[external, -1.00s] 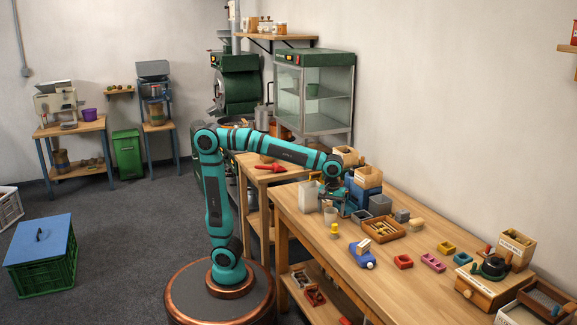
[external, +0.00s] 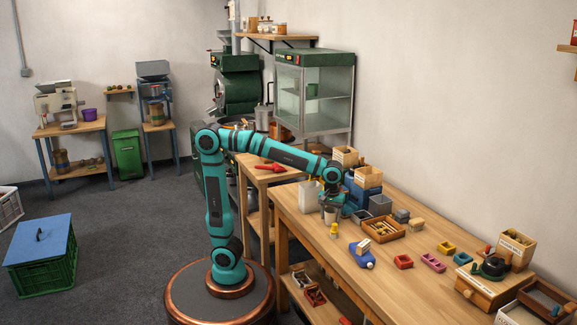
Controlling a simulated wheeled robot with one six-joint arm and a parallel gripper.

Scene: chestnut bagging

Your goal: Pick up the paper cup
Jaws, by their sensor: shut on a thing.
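The paper cup (external: 330,216) is small, pale and upright near the left front edge of the wooden workbench. My gripper (external: 331,206) points down over it and is shut on it around the upper part. The fingers hide part of the cup. I cannot tell whether the cup's base touches the bench top.
A taller whitish container (external: 308,197) stands close at the left. A yellow-topped item (external: 333,230) stands just in front. The bench front (external: 325,253) is clear.

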